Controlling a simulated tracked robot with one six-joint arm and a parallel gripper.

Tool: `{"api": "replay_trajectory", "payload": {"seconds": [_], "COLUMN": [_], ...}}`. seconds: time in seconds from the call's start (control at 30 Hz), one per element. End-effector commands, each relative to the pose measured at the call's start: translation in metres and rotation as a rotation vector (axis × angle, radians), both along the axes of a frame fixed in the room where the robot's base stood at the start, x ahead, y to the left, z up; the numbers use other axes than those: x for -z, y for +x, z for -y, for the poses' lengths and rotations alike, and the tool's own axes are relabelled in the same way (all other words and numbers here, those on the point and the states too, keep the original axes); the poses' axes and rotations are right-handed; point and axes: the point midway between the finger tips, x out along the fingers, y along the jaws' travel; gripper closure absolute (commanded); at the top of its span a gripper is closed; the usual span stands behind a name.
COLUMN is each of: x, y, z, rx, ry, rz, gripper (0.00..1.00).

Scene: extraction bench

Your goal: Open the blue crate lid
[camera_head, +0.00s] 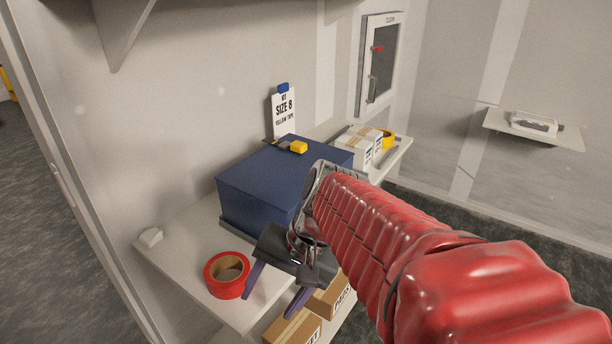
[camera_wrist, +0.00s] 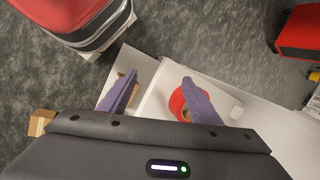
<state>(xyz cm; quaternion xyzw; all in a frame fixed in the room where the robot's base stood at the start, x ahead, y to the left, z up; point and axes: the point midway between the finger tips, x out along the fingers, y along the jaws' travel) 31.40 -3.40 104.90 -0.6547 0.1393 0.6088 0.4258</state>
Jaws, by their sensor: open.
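The blue crate (camera_head: 258,190) sits on a white shelf bench against the wall. Its lid (camera_head: 275,165) is flat on top and looks closed, with a yellow piece (camera_head: 298,147) near its back edge. My gripper (camera_head: 272,292) is in front of the crate, over the bench's front edge. Its two purple fingers are spread, with nothing seen between them. In the wrist view my gripper (camera_wrist: 160,90) also shows apart fingers, with the bench edge and floor beyond. The crate is not recognisable in the wrist view. My arm hides the crate's right front part.
A roll of red tape (camera_head: 227,274) lies on the bench left of my gripper. A sign reading "SIZE 8" (camera_head: 284,112) stands behind the crate. White boxes (camera_head: 355,148) and yellow tape (camera_head: 388,140) are at the far end. Cardboard boxes (camera_head: 293,327) sit below the bench top.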

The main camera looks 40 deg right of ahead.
Motion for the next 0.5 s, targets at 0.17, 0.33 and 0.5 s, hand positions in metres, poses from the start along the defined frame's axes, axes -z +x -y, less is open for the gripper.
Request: {"api": "replay_trajectory", "payload": {"seconds": [0.17, 0.33, 0.5], "x": [0.001, -0.004, -0.011], "y": [0.014, 0.03, 0.046], "z": [0.019, 0.042, 0.077], "rx": [0.227, 0.43, 0.625], "ry": [0.208, 0.411, 0.622], "rz": [-0.078, -0.126, -0.151], "gripper": [0.42, 0.42, 0.42]}}
